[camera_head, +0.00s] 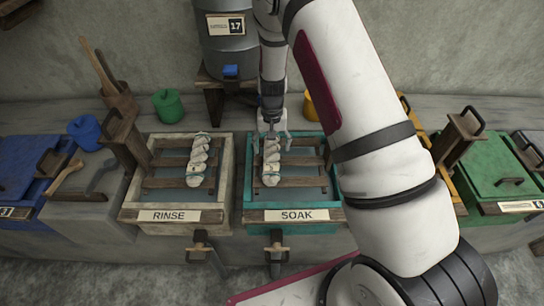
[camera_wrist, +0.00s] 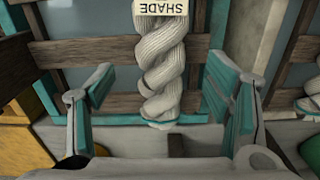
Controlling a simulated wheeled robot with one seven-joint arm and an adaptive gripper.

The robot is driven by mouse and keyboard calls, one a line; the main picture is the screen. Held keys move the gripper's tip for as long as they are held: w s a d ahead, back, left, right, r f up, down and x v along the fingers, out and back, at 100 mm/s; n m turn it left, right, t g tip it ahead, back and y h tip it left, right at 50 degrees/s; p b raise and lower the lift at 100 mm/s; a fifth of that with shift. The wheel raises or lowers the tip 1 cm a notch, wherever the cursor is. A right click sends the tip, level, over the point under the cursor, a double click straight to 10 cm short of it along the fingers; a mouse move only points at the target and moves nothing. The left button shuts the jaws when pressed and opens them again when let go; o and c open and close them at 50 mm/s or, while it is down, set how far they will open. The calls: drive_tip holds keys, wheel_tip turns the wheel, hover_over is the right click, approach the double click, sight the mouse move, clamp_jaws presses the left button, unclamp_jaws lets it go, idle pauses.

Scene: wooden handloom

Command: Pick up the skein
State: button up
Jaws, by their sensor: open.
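A twisted white skein (camera_head: 271,160) lies on the wooden slats of the teal tub (camera_head: 248,195) labelled SOAK. It also shows in the wrist view (camera_wrist: 165,65), with a tag reading SHADE (camera_wrist: 161,7) at the top edge. My gripper (camera_head: 272,138) is over the far end of this skein, its fingers to either side. In the wrist view my open gripper (camera_wrist: 168,100) has teal-padded fingers left and right of the skein, clear of it. A second white skein (camera_head: 198,160) lies on slats in the pale RINSE tub (camera_head: 136,190).
A blue-lidded vat (camera_head: 30,165) stands at left and a green-lidded one (camera_head: 490,165) at right. A grey barrel marked 17 (camera_head: 228,50) stands behind the tubs. A green pot (camera_head: 168,105) sits on the back ledge. My arm hides the area right of SOAK.

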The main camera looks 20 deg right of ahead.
sight(272, 153)
drive_tip(key=shift+a+f+p, duration=0.1)
drive_tip(key=shift+f+p, duration=0.2)
drive_tip(key=shift+f, duration=1.7)
drive_tip(key=c, duration=1.4)
drive_tip(key=shift+o, duration=0.2)
drive_tip(key=shift+r, duration=0.1)
